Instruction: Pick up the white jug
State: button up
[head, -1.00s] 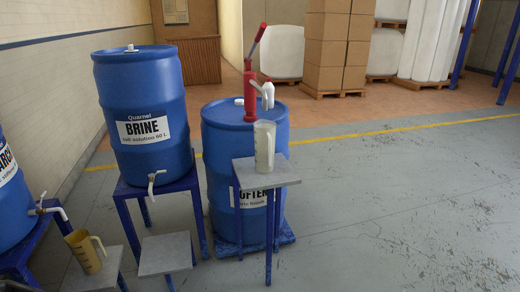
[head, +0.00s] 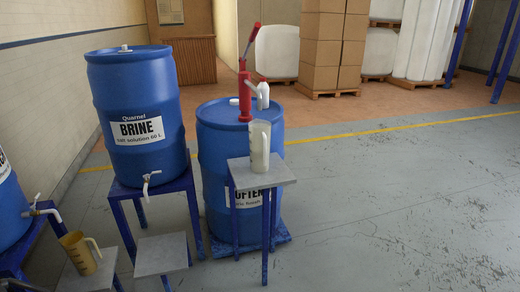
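The white jug (head: 259,146) is a tall, pale jug with a handle at its right side. It stands upright on a small grey-topped table (head: 274,177) with blue legs, in front of the softener drum (head: 215,155). The white spout of the red hand pump (head: 246,85) hangs just above the jug. My gripper is not in view.
The blue brine drum (head: 137,95) with a white tap stands on a blue stand to the left. A yellowish jug (head: 77,254) stands on a low grey stand at lower left. An empty low grey stand (head: 161,253) is in front. Floor at right is clear.

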aim_at(259, 130)
jog(key=i+l, duration=0.9)
jog(key=l, duration=0.2)
jog(key=i+l, duration=0.4)
jog(key=l, duration=0.15)
jog(key=i+l+u, duration=0.1)
jog(key=i+l, duration=0.35)
jog(key=l, duration=0.1)
